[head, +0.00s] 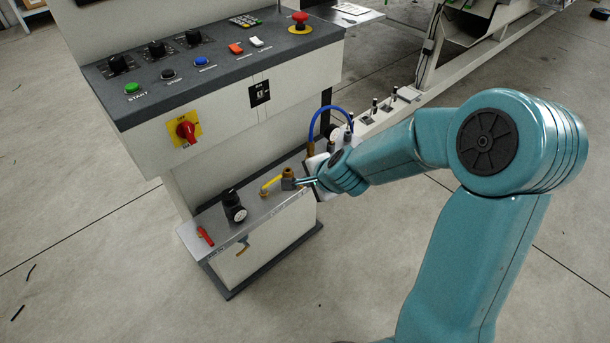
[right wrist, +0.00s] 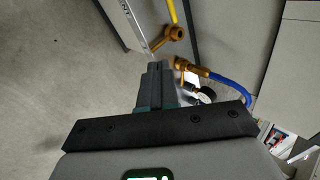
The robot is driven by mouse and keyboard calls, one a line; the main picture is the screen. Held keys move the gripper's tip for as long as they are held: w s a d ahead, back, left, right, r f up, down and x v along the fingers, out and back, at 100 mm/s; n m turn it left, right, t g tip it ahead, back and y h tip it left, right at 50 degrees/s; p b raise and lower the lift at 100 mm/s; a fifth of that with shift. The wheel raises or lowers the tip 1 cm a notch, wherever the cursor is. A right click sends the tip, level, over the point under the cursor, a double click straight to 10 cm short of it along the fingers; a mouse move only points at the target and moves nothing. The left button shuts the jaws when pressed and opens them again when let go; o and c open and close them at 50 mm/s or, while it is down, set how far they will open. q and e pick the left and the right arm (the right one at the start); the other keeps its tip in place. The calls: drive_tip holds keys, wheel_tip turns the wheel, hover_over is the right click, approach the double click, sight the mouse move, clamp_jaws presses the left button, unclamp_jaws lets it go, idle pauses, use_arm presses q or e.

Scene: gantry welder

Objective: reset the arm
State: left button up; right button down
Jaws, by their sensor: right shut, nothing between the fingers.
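My right arm, teal, comes in from the right in the head view. My right gripper (head: 308,182) is at the edge of the console's low shelf (head: 262,214), beside a brass valve (head: 289,180) with a yellow handle (head: 271,184). In the right wrist view its fingers (right wrist: 156,67) are together with nothing between them. The brass valve (right wrist: 177,33) is just beyond the fingertips there, and a brass fitting (right wrist: 188,68) with a blue hose (right wrist: 228,84) is to their right. I cannot tell whether the fingers touch either. My left gripper is not in view.
The control console (head: 225,75) has buttons, knobs and a red emergency stop (head: 300,22). A red rotary switch (head: 186,130) is on its front. A black regulator (head: 233,206) and a red-handled part (head: 205,236) are on the shelf. Floor (head: 110,275) at left is open.

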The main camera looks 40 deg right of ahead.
drive_tip(key=s+a+f+n+g+y, duration=0.35)
drive_tip(key=a+f+n, duration=0.25)
drive_tip(key=a+f, duration=1)
drive_tip(key=s+a+f+n+g+y, duration=0.3)
drive_tip(key=s+a+f+n+g, duration=0.2)
drive_tip(key=s+a+f+n, duration=0.6)
wheel_tip(320, 180, up, 19)
drive_tip(key=s+a+n+p, duration=0.1)
drive_tip(key=n+p, duration=0.1)
drive_tip(key=p, duration=1.4)
drive_tip(key=shift+t+p, duration=0.4)
drive_tip(key=shift+t, duration=0.05)
